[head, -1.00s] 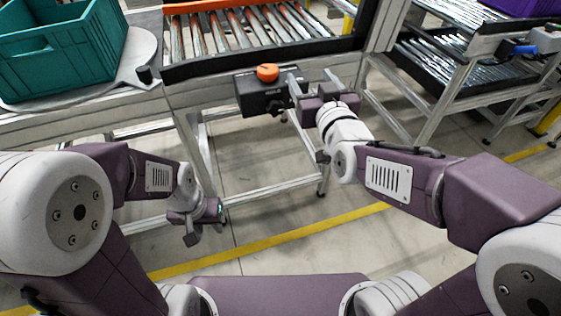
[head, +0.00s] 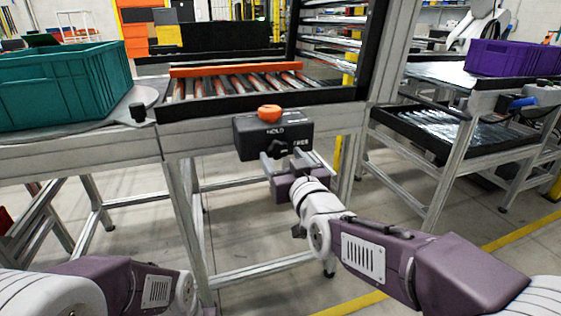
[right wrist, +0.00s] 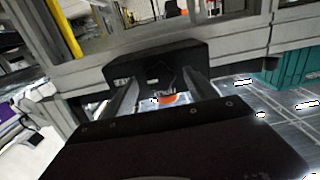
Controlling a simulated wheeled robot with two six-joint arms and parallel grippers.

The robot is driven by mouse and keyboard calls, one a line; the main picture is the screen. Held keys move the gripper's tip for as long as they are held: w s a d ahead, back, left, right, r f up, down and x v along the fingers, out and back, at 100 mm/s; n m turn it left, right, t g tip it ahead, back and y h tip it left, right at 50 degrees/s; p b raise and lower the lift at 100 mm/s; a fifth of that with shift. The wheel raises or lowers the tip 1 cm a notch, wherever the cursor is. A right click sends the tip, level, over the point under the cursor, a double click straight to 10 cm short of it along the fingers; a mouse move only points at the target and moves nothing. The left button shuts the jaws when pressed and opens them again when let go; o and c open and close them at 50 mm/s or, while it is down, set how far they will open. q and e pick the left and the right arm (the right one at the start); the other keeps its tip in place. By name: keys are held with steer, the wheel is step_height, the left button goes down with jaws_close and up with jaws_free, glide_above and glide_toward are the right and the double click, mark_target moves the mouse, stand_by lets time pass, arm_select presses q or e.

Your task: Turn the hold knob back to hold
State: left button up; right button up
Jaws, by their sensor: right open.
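A black control box (head: 247,141) is mounted on the front rail of the roller conveyor, with a "HOLD" label on its face. An orange round button (head: 269,113) sits on top. A small dark knob (head: 283,148) shows on the front face; its pointing direction is too small to tell. My right gripper (head: 284,160) is open in front of the box, its two fingers apart and aimed at the face. In the right wrist view, the fingers (right wrist: 160,92) reach toward the box (right wrist: 140,68); contact cannot be told. My left gripper is out of view.
A teal crate (head: 60,85) stands on the left on a round grey plate. The roller conveyor (head: 235,84) lies behind the box. A purple crate (head: 512,58) sits on the right-hand rack. The floor below the box is open between metal legs.

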steer(key=shift+x, duration=1.05)
steer(key=c, duration=1.4)
